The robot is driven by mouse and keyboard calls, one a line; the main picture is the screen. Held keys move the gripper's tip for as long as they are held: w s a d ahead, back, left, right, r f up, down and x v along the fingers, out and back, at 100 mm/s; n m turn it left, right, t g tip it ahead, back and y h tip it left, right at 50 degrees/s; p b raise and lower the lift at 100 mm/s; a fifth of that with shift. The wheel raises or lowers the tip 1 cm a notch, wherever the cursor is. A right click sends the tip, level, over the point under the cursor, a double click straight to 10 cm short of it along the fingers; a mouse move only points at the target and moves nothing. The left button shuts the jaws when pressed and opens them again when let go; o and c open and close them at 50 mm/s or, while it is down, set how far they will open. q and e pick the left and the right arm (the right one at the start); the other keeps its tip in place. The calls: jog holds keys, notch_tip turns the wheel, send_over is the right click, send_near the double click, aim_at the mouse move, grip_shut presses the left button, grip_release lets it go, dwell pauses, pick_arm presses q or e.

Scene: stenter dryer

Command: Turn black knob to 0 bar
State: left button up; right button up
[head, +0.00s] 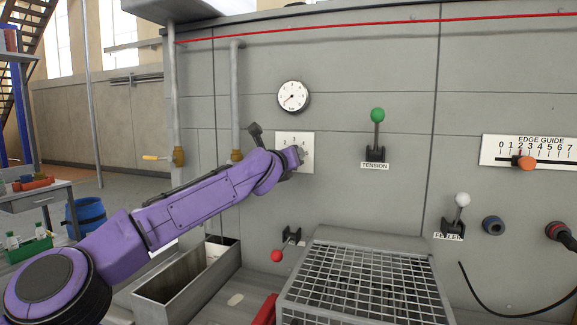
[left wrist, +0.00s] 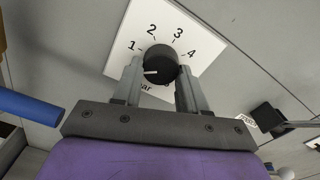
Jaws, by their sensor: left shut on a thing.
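The black knob (left wrist: 160,57) sits on a white square plate (left wrist: 118,58) marked 1, 2, 3 and 4, with part of "bar" visible below. The knob's white pointer line points left, below the 1. No 0 mark can be seen; the left finger covers that part of the plate. My left gripper (left wrist: 160,70) has its fingers on both sides of the knob and is shut on it. In the head view my left gripper (head: 296,158) is at the white plate (head: 284,137) and hides the knob. My right gripper is not in view.
A round gauge (head: 293,96) is above the plate, its needle toward the lower left. A green-topped TENSION lever (head: 377,130) stands right of it. A red-balled lever (head: 278,255) and a wire-mesh box (head: 365,280) are below. Pipes (head: 236,100) run up the wall at left.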

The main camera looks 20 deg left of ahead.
pick_arm(q)
jog(key=shift+r+n+b, duration=0.3)
jog(key=shift+n+b, duration=0.25)
jog(key=shift+n, duration=0.35)
jog(key=shift+a+r, duration=0.1)
jog(key=o, duration=1)
jog(key=shift+o, duration=0.2)
jog(key=shift+f, duration=0.2)
jog(key=s+b, duration=0.5)
jog(key=s, duration=0.5)
jog(key=shift+s, duration=0.25)
